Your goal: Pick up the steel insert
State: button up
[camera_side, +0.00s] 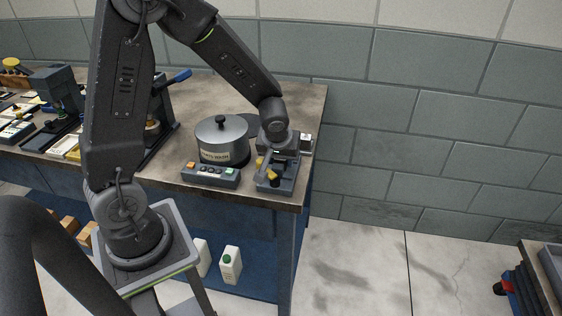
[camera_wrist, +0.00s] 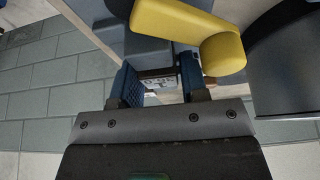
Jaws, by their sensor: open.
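My gripper (camera_wrist: 158,84) is open, with its two blue-padded fingers apart in the wrist view. Between and beyond them shows part of a small pale block with dark markings (camera_wrist: 160,80), possibly the steel insert; I cannot tell for sure. In the side view my gripper (camera_side: 273,160) is low over a grey device with a yellow handle (camera_side: 271,173) at the bench's front right corner. The yellow handle (camera_wrist: 205,38) lies close beyond the fingers in the wrist view. A small pale block (camera_side: 306,141) sits just right of the gripper. The fingertips are partly hidden there.
A lidded metal pot (camera_side: 222,143) and a button box (camera_side: 211,174) stand left of the gripper on the bench (camera_side: 215,92). A lever press with a blue handle (camera_side: 170,82) is farther left. The bench's right edge is close to the gripper.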

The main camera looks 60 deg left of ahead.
jog(key=shift+f, duration=0.1)
jog(key=c, duration=0.7)
notch_tip(320, 180, up, 14)
jog(key=shift+r, duration=0.1)
dwell(0.8)
